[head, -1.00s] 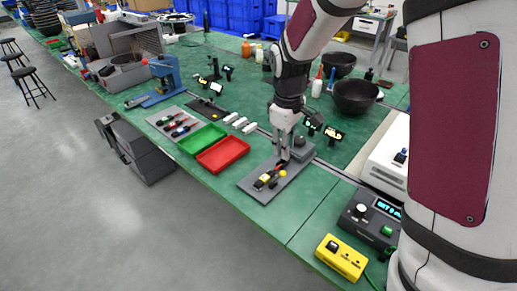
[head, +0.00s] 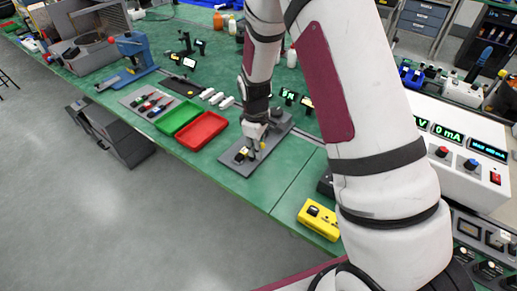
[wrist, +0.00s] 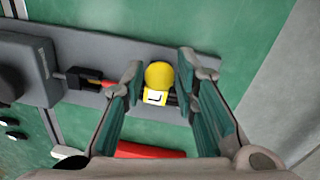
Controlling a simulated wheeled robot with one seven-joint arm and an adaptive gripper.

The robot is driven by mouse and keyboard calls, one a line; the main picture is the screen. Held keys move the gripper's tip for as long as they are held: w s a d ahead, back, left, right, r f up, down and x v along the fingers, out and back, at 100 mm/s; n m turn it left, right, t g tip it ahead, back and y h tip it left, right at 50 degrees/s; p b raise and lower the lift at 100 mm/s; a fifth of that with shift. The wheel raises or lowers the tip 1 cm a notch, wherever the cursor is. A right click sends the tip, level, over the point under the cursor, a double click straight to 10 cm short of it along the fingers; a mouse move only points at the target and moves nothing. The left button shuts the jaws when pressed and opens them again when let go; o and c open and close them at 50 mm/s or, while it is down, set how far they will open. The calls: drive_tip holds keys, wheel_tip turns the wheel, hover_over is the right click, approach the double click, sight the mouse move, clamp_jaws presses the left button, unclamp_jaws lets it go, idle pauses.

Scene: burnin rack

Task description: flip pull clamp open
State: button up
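The clamp stands on a grey base plate (head: 234,164) on the green bench. In the wrist view the plate (wrist: 98,99) runs across the picture, with a dark grey block (wrist: 25,68) at its left and a red-and-black part (wrist: 84,78) beside it. A round yellow knob (wrist: 159,74) and a yellow label (wrist: 153,97) show farther right. My gripper (wrist: 161,66) is open, one finger on each side of the knob; contact is unclear. In the head view my gripper (head: 255,149) is low over the plate and hides part of the clamp.
A red tray (head: 202,131) and a green tray (head: 177,117) lie left of the plate. A yellow box (head: 320,218) sits near the bench's front edge. Small black display stands (head: 297,100) are behind.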

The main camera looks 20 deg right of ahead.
drive_tip(key=shift+w+d+f, duration=0.1)
drive_tip(key=shift+f, duration=0.6)
clamp_jaws()
